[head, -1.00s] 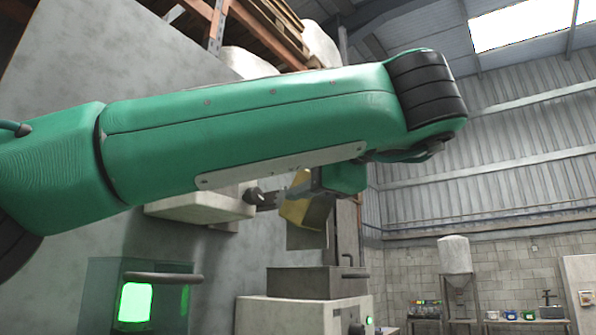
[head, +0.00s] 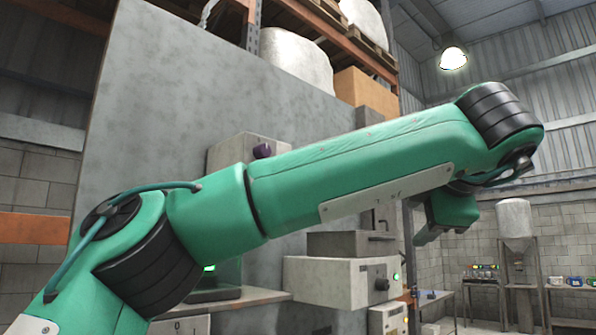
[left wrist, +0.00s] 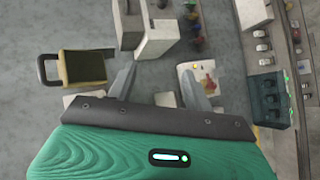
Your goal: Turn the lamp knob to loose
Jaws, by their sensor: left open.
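A dark purple knob (head: 262,151) sits on a pale box (head: 228,150) on the grey wall panel in the head view. I cannot tell which is the lamp knob. My left gripper (head: 428,237) is right of and above the pale machine in the head view, apart from both knobs. In the left wrist view my left gripper (left wrist: 157,83) shows two spread fingers with nothing held between them. My right gripper is not in view.
My left arm crosses the head view and covers part of the panel. A lit ceiling lamp (head: 453,58) hangs at upper right. A hopper (head: 514,222) stands at the far right. The left wrist view shows a yellow-edged tray (left wrist: 83,67) with a dark handle.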

